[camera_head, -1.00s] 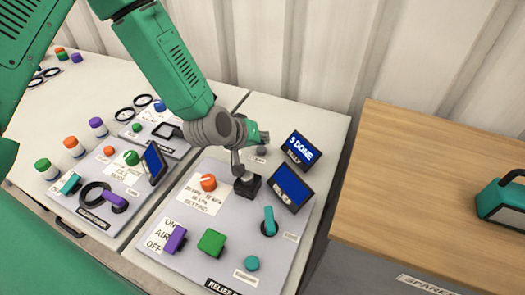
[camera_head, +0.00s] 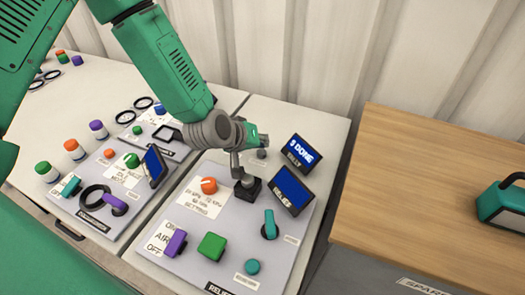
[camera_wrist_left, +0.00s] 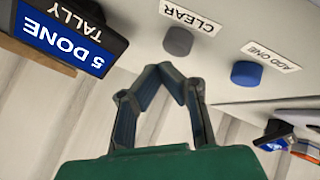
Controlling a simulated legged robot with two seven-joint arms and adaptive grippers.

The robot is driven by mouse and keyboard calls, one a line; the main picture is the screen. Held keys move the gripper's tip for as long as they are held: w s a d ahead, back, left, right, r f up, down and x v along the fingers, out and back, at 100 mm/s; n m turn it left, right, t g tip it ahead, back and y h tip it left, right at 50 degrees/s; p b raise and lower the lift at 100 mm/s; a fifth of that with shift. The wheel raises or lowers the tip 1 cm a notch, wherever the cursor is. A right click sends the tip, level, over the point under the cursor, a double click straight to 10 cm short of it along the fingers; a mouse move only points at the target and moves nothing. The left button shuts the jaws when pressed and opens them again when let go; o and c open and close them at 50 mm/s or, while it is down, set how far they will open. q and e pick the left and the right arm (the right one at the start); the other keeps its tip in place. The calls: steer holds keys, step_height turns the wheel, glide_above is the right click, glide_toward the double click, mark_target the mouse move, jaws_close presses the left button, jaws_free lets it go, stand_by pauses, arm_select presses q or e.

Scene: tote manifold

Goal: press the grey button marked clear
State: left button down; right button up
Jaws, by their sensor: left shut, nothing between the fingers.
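The grey button marked CLEAR (camera_wrist_left: 178,41) sits on the pale tally panel, its label beside it in the left wrist view. It also shows small in the head view (camera_head: 262,154), just below the gripper's green end. My left gripper (camera_wrist_left: 170,74) is shut and empty, its dark fingertips close to the grey button in the wrist picture. I cannot tell whether they touch it. In the head view the left gripper (camera_head: 262,139) is partly hidden by its own wrist. The tally display (camera_head: 303,154) reads 5 DONE. My right gripper is not in view.
A blue ADD ONE button (camera_wrist_left: 246,74) is beside the grey one. The relief display (camera_head: 291,190), a black block (camera_head: 248,190), an orange knob (camera_head: 209,185) and a green button (camera_head: 212,246) stand nearby. A wooden-topped bench (camera_head: 430,190) is at the right.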

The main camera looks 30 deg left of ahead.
arm_select(q)
steer(key=shift+a+f, duration=0.1)
steer(key=shift+f, duration=0.3)
